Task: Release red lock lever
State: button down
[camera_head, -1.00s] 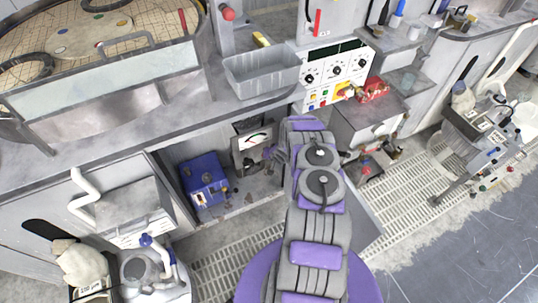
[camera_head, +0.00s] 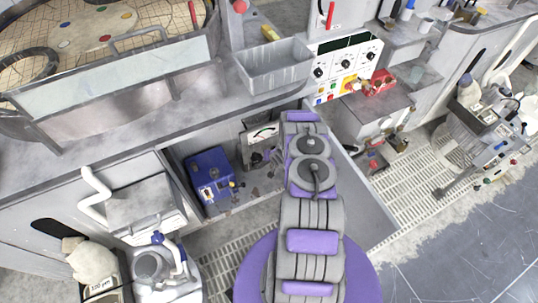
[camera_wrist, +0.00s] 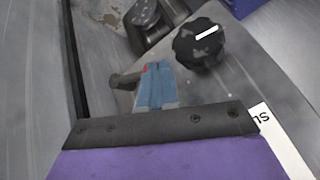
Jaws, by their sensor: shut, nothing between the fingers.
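In the wrist view, my gripper (camera_wrist: 156,72) is shut and empty; its blue-grey fingers stick out past the dark bar and purple housing. A small patch of red (camera_wrist: 146,68) shows at the fingertips, mostly hidden behind them. I cannot tell whether it is the lock lever or whether the fingers touch it. A dark grey stub (camera_wrist: 126,80) lies just left of the fingers. A black knob (camera_wrist: 199,44) with a white mark stands to the right on a grey metal plate. In the head view my arm covers the spot, and I cannot make out the fingers.
In the head view, a blue box (camera_head: 211,176) and a gauge box (camera_head: 262,134) stand in the recess left of my arm. A control panel (camera_head: 343,68) and a grey bin (camera_head: 274,68) are above. A white label (camera_wrist: 274,135) is right of my gripper in the wrist view.

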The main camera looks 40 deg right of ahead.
jog(key=shift+a+f, duration=0.2)
jog(key=shift+f, duration=0.7)
jog(key=shift+w+a, duration=0.1)
jog(key=shift+a, duration=0.1)
jog(key=shift+d+b, duration=0.2)
jog(key=shift+b, duration=0.3)
jog(key=shift+s+d+r+b, duration=0.2)
jog(key=shift+d+r+b, duration=0.05)
jog(key=shift+d+b, duration=0.35)
